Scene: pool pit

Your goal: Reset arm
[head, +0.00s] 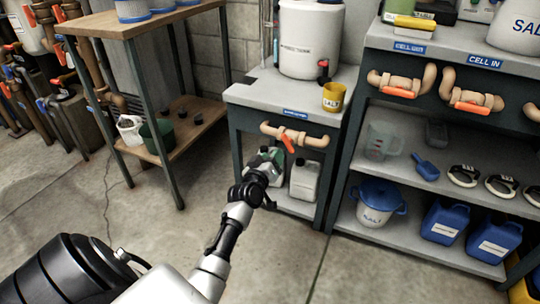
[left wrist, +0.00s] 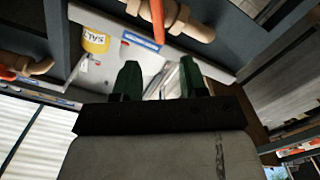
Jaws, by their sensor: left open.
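My left arm comes in from the lower left in the head view. My left gripper (head: 268,160), with green fingertips, is in front of the lower part of the small grey cart (head: 315,112). It hides part of the space around the lower shelf. In the left wrist view the two green fingers of my left gripper (left wrist: 159,78) stand apart, with nothing seen held between them. A white jug (head: 305,181) stands on the lower shelf to the right of the gripper. My right gripper is not in view.
A pipe with an orange valve handle (head: 288,142) sticks out above the gripper. A yellow salt cup (head: 333,97) and a white tank (head: 311,40) stand on the cart. A grey shelf unit (head: 480,148) is at right, a wooden bench (head: 128,22) at left. The floor between is clear.

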